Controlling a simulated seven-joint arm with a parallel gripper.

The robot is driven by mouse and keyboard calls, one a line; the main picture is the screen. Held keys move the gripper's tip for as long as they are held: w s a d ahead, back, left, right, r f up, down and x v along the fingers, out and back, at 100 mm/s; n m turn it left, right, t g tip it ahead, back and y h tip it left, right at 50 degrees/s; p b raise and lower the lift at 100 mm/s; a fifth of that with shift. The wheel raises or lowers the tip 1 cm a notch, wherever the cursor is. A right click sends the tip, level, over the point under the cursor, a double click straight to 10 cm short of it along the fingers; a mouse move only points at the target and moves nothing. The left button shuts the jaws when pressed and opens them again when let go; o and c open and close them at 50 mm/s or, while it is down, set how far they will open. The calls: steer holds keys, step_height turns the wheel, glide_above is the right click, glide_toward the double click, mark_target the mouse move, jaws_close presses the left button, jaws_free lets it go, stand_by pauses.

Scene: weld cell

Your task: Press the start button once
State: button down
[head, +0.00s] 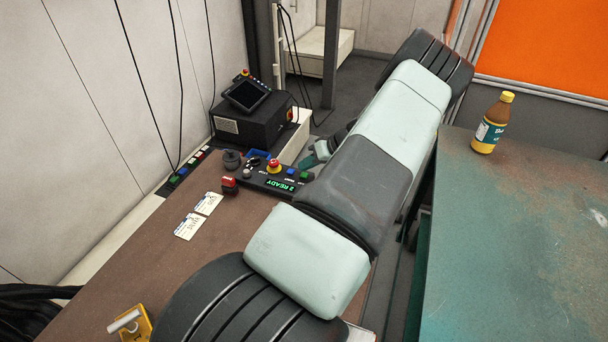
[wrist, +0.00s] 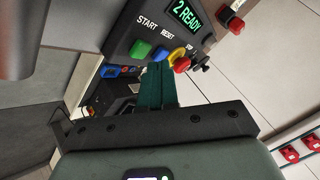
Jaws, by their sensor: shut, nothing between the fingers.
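The control panel (head: 258,181) is a dark box on the brown bench, with a green display reading "2 READY". It also shows in the wrist view (wrist: 150,20). The green start button (wrist: 140,49) sits by the START label, beside the blue reset button (wrist: 160,53). In the head view the green button (head: 305,176) is at the panel's right end. My gripper (wrist: 157,66) has its teal fingers together and empty, with the tips near the green and blue buttons. In the head view it is partly hidden behind my arm. I cannot tell the gap to the buttons.
A red-and-yellow stop button (head: 273,166) is on the panel, close to the other buttons. A black box with a screen (head: 245,94) stands behind. Two white cards (head: 198,215) and a red-topped stamp (head: 229,185) lie nearby. A bottle (head: 491,124) stands on the green table (head: 510,230).

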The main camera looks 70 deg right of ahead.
steer(key=shift+f, duration=0.1)
steer(key=shift+f, duration=0.35)
steer(key=shift+f, duration=0.45)
stand_by(0.8)
steer(key=shift+r, duration=0.9)
steer(key=shift+r, duration=2.5)
